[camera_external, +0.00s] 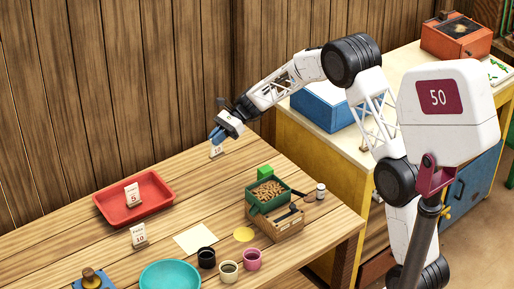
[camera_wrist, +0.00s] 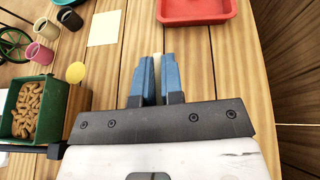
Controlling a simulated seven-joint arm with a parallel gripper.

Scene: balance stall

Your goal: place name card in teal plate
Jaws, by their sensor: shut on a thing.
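My gripper (camera_external: 217,136) is shut on a small white name card (camera_external: 216,151) with dark print, near the far edge of the wooden table. In the wrist view my gripper's blue fingers (camera_wrist: 158,76) are close together, with a pale edge of the card (camera_wrist: 157,60) between them. I cannot tell whether the card touches the tabletop. The teal plate (camera_external: 170,275) is at the front of the table, cut by the lower picture edge and far from my gripper. It looks empty in the part that shows.
A red tray (camera_external: 160,206) holds a card marked 5 (camera_external: 132,194). Another card (camera_external: 138,235) stands on the table. White paper (camera_external: 195,239), a yellow disc (camera_external: 243,234), several cups, a green box of peanuts (camera_external: 283,202) and a white bottle (camera_external: 320,190) lie between gripper and plate or nearby.

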